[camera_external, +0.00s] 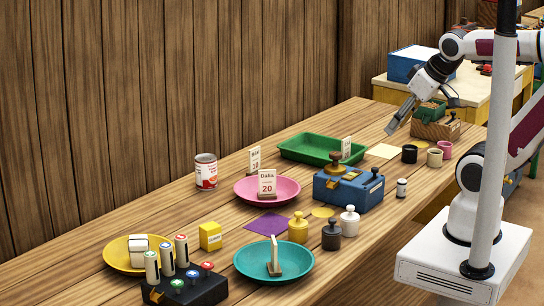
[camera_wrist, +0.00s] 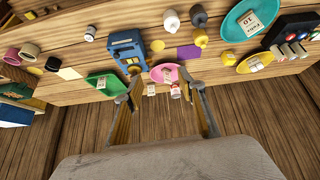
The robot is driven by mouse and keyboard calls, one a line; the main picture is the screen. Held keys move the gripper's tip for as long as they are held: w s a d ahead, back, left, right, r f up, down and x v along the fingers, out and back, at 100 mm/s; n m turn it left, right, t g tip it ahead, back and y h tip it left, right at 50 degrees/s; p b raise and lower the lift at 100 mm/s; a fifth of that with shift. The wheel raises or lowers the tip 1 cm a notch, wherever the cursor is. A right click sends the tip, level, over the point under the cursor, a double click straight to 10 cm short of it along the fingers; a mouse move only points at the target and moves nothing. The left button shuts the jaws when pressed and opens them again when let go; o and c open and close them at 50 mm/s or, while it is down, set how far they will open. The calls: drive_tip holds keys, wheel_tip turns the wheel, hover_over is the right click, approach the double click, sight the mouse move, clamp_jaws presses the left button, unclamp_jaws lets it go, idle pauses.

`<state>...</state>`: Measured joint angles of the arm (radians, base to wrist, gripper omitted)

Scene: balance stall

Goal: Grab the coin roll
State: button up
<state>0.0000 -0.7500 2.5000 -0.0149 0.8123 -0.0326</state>
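A small upright white cylinder with a dark band (camera_external: 402,188), which looks like the coin roll, stands on the wooden table right of the blue scale box. It also shows in the wrist view (camera_wrist: 90,33), at the upper left. Nothing touches it. My gripper (camera_external: 392,128) is in the air over the far part of the table, pointing down and left, well away from the cylinder. In the wrist view my gripper (camera_wrist: 165,90) has its two fingers wide apart with nothing held between them.
The blue scale box (camera_external: 348,190) stands beside the cylinder. Dark, tan and pink cups (camera_external: 436,157) stand behind it. A green tray (camera_external: 306,149), pink plate (camera_external: 252,193), teal plate (camera_external: 250,268) and several weights (camera_external: 331,236) lie left. A wooden box (camera_external: 432,130) is near my gripper.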

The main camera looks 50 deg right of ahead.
drive_tip(key=w+d+r+n+t, duration=0.1)
drive_tip(key=w+r+n+t, duration=0.4)
drive_tip(key=w, duration=0.4)
drive_tip(key=w+d+r+n+t, duration=0.2)
drive_tip(key=w+r+n+t, duration=0.1)
drive_tip(key=w+r, duration=0.5)
drive_tip(key=w+d+f+n+y, duration=0.35)
drive_tip(key=w+f+n, duration=0.25)
drive_tip(key=w+f, duration=0.25)
drive_tip(key=s+d+f+g+y, duration=0.1)
drive_tip(key=s+d+f+y, duration=0.2)
drive_tip(key=f, duration=0.5)
drive_tip(key=s+d+f+y, duration=0.1)
drive_tip(key=s+d+f, duration=0.25)
drive_tip(key=f, duration=0.35)
drive_tip(key=s+d+f+m+t+h, duration=0.2)
drive_tip(key=s+d+f+m+h, duration=0.1)
drive_tip(key=s+d+f+m, duration=0.3)
drive_tip(key=s+d+f+m+t+h, duration=0.2)
drive_tip(key=s+d+f+m, duration=0.4)
drive_tip(key=s+f, duration=0.5)
drive_tip(key=s+m+h, duration=0.1)
drive_tip(key=s, duration=0.1)
drive_tip(key=shift+s+d+f+m, duration=0.15)
drive_tip(key=shift+s+m, duration=0.15)
